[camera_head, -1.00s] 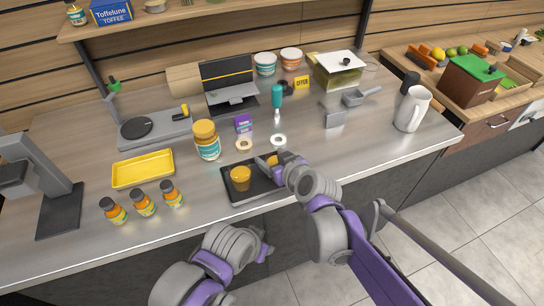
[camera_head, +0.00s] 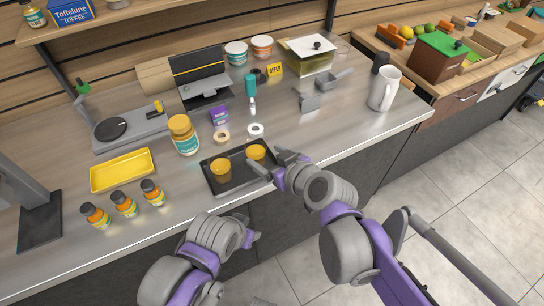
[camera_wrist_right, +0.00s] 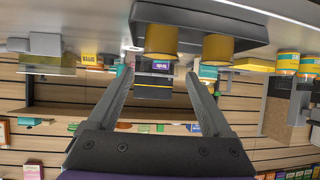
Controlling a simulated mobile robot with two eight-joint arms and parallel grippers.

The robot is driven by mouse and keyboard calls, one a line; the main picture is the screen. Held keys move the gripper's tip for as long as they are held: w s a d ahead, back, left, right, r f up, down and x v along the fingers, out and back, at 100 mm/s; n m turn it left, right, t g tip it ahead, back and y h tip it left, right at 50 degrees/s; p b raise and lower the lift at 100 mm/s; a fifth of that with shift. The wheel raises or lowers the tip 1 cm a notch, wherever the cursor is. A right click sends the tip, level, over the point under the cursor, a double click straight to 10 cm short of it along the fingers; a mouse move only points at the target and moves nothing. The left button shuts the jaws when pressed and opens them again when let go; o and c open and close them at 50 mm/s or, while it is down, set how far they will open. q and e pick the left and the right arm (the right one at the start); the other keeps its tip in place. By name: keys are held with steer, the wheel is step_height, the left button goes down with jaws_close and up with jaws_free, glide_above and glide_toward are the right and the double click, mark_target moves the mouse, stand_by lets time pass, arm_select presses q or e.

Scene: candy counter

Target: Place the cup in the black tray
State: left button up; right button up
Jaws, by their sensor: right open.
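The black tray (camera_head: 214,192) lies near the counter's front edge. Two orange-yellow cups stand upright in it: a left cup (camera_head: 221,170) and a right cup (camera_head: 256,153). My right gripper (camera_head: 270,162) is open at the tray's right side, close to the right cup and apart from it. The upside-down right wrist view shows the tray (camera_wrist_right: 200,14), both cups (camera_wrist_right: 161,39) (camera_wrist_right: 218,48) and nothing between the open fingers (camera_wrist_right: 158,78). My left gripper (camera_head: 255,236) is low in front of the counter; its fingers are not clear.
An orange-lidded jar (camera_head: 184,135) and two tape rolls (camera_head: 222,136) (camera_head: 255,129) stand behind the tray. A yellow tray (camera_head: 122,170) and several small bottles (camera_head: 124,203) are to the left. Counter right of the tray is clear toward the white pitcher (camera_head: 384,90).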

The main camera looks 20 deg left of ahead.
steer(key=s+d+f+m+h, duration=0.3)
steer(key=s+d+f, duration=0.1)
steer(key=d, duration=0.7)
steer(key=s+d+f+m+g+h, duration=0.1)
steer(key=s+d+f+m+h, duration=0.2)
steer(key=d, duration=0.9)
steer(key=s+d+f+m+h, duration=0.4)
steer(key=s+d+f+m, duration=0.1)
steer(key=d, duration=0.7)
steer(key=shift+s+d+f+g, duration=0.2)
steer(key=shift+s+f+g, duration=0.3)
steer(key=shift+s, duration=0.55)
steer(key=r+p, duration=0.2)
steer(key=w+r+p, duration=0.1)
steer(key=r+p, duration=0.1)
steer(key=r, duration=0.1)
steer(key=shift+p, duration=0.3)
